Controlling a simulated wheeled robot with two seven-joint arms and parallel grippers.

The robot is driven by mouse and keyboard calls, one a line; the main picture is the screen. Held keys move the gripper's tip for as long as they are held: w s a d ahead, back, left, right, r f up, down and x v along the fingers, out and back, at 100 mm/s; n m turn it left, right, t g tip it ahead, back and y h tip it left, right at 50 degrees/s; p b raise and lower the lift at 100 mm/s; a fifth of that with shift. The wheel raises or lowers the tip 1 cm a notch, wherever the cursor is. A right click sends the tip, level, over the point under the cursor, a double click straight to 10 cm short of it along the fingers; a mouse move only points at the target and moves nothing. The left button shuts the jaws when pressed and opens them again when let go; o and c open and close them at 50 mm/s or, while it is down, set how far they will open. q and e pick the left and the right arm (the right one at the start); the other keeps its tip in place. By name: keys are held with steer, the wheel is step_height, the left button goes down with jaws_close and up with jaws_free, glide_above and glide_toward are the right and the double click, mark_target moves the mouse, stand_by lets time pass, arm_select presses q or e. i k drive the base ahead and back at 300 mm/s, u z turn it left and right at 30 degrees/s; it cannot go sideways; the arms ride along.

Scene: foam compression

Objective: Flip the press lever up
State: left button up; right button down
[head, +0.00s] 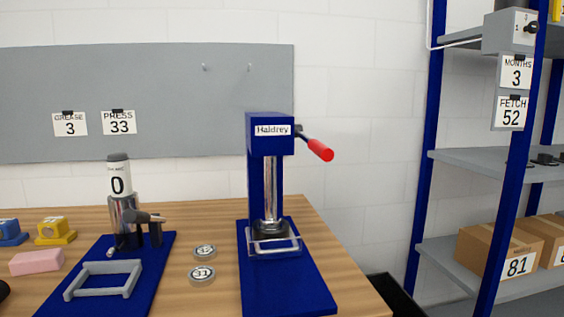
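The blue press (252,165) labelled Haldrey stands on a blue base plate (285,290) near the table's right end. Its lever (320,149) has a red grip and comes out of the press head on the right side, slanting slightly downward to the right. A shiny steel column runs down to a round foot (269,227) inside a small pale frame at the base. Neither of my grippers can be made out in the head view, and nothing touches the lever.
A second device (122,205) marked 0 stands on a blue plate at left. Two round discs (202,275) lie between. A pink block (36,263) and yellow and blue pieces sit further left. A blue-post shelf (480,160) with boxes stands right. Space around the lever is clear.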

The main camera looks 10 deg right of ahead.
mark_target(325, 153)
steer(key=z, duration=1.05)
steer(key=k, duration=0.2)
steer(key=u, duration=0.45)
